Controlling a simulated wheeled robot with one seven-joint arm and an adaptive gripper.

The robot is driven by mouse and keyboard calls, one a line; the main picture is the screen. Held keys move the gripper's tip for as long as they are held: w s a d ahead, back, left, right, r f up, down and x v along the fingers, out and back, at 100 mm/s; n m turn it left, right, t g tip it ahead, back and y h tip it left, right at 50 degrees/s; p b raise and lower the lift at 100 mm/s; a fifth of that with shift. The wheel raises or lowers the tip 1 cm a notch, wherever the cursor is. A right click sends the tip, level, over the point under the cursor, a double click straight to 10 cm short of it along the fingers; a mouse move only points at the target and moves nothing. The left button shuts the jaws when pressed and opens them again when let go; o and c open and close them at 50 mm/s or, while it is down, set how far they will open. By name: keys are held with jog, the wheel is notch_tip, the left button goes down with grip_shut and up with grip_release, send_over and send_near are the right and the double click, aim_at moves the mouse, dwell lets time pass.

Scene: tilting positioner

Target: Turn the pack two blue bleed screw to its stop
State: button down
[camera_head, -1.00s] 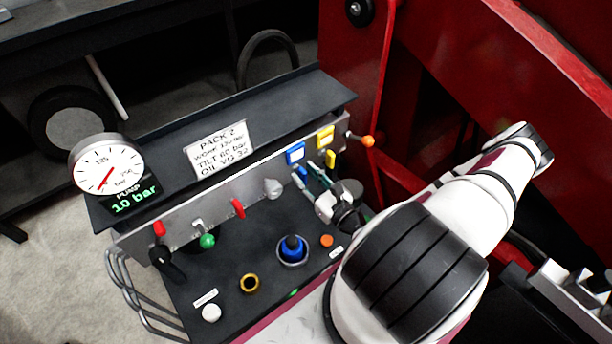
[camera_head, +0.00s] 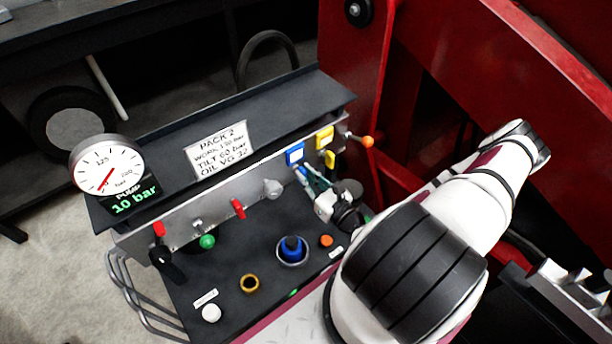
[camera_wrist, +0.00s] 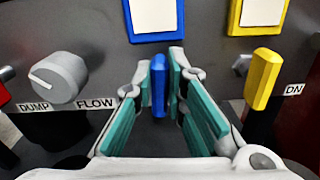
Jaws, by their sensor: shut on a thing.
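The blue bleed screw (camera_wrist: 158,85) is a narrow upright blue bar on the panel face, below a blue-framed tag (camera_wrist: 153,20). My gripper (camera_wrist: 159,88) has its teal-padded fingers on either side of the bar and is shut on it. The bar's lower part shows between the pads. In the head view my gripper (camera_head: 308,180) reaches the right part of the panel under the blue tag (camera_head: 295,153), and its fingers mostly hide the screw.
A yellow screw (camera_wrist: 263,79) stands to the right under a yellow tag (camera_head: 324,137). A grey flow knob (camera_wrist: 59,78) is to the left. The gauge (camera_head: 107,165) stands at far left above a 10 bar readout. A blue knob (camera_head: 291,248) sits on the deck below.

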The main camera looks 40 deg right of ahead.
jog(key=m, duration=0.6)
jog(key=d+m, duration=0.1)
jog(key=m, duration=0.1)
jog(key=shift+f+m, duration=0.3)
jog(key=shift+m, duration=0.1)
jog(key=m, duration=0.4)
jog(key=shift+d+f+b, duration=0.2)
jog(key=shift+f+b, duration=0.1)
jog(key=shift+b, duration=0.1)
jog(key=shift+f+m+b, duration=0.2)
jog(key=shift+m+b, duration=0.2)
jog(key=shift+m, duration=1.7)
jog(key=c, duration=1.6)
grip_release()
jog(key=shift+s, duration=0.1)
jog(key=s, duration=1.2)
jog(key=shift+w, duration=0.1)
